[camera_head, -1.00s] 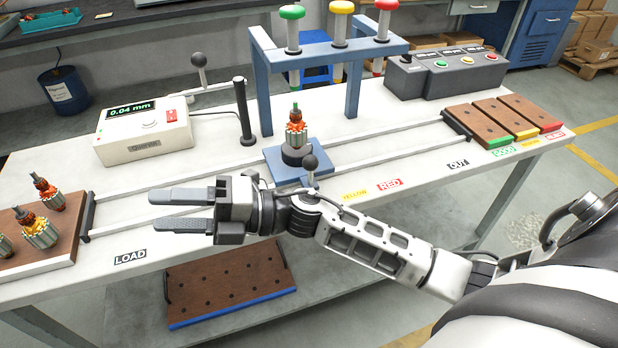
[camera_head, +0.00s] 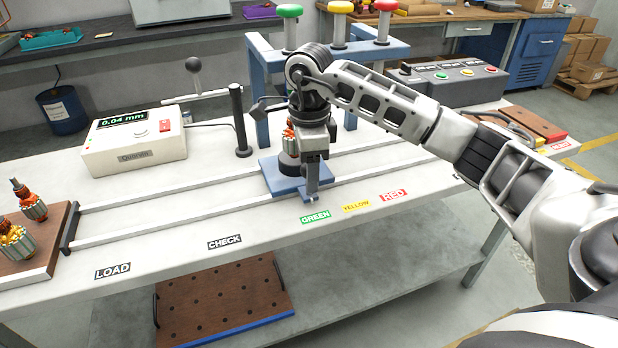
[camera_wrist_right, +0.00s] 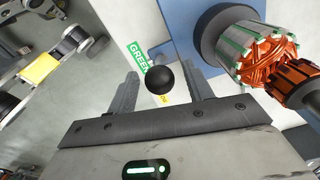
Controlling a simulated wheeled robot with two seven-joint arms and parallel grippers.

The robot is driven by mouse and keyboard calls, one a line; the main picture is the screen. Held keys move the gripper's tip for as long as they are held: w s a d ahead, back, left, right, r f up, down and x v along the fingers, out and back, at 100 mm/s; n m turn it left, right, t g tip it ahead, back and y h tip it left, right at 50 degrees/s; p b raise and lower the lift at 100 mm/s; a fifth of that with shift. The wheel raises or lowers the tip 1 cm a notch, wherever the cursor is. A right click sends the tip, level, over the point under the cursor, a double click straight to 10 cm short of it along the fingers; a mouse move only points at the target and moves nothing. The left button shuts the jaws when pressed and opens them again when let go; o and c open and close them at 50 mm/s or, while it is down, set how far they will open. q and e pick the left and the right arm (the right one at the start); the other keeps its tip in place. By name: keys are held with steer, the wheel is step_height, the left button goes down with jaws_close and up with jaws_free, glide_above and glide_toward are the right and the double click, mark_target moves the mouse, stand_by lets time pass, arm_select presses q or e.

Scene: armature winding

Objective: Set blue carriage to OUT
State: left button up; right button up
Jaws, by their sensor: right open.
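My right gripper (camera_head: 312,188) points down at the carriage's front edge. It is open, with the black ball knob (camera_wrist_right: 160,78) between its fingers in the wrist view, and a gap shows on each side. The OUT label is mostly hidden behind my right arm. My left gripper is not in view.
The blue frame (camera_head: 258,100) with green, yellow and red-topped columns stands behind the carriage. A gauge box (camera_head: 135,140) and a black post (camera_head: 240,120) stand left of it. Wooden trays lie at both rail ends. The rails left of the carriage are clear.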

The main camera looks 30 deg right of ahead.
steer(key=shift+f, duration=1.3)
jaws_close()
